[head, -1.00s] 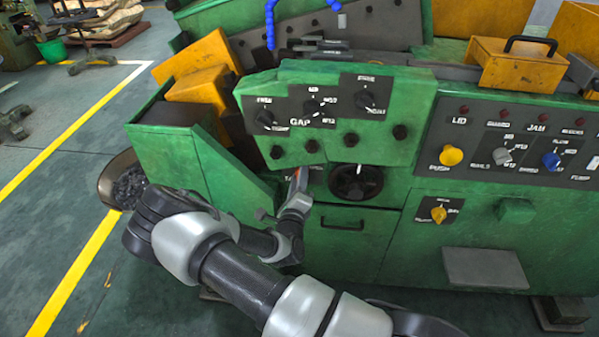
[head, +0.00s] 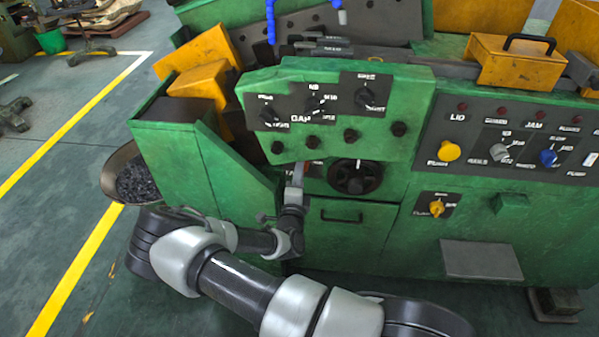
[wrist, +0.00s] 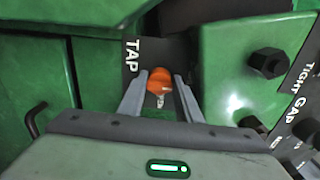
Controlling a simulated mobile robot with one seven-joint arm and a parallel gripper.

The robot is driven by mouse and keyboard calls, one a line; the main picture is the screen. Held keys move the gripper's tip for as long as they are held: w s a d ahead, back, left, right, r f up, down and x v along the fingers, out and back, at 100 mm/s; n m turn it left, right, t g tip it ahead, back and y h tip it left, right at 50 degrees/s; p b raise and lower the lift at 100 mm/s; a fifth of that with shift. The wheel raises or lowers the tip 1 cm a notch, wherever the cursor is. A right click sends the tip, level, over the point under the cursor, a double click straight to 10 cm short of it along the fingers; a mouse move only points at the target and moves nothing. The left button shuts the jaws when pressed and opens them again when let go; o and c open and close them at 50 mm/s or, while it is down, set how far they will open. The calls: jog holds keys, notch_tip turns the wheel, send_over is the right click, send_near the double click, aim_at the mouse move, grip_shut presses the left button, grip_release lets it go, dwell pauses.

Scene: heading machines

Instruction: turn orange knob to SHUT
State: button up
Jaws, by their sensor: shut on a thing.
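The orange knob (wrist: 160,80) sits on a dark plate (wrist: 132,66) marked TAP, seen in the wrist view. A pale mark shows on the knob's near side. My gripper (wrist: 160,83) has one finger on each side of the knob and is shut on it. In the head view my gripper (head: 297,175) reaches the green machine's front, left of the black handwheel. Its fingers and wrist largely hide the knob there. I cannot read a SHUT label in either view.
The black handwheel (head: 354,178) is just right of my gripper, and the overhanging green dial panel (head: 372,148) is above it. A drawer handle (head: 341,216) is below. The green bin (head: 180,160) stands left. A yellow knob (head: 436,209) is further right.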

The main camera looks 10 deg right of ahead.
jog(key=shift+s+d+f, duration=0.1)
jog(key=o, duration=1)
jog(key=shift+o, duration=0.2)
jog(key=v, duration=1.7)
jog(key=shift+s, duration=0.15)
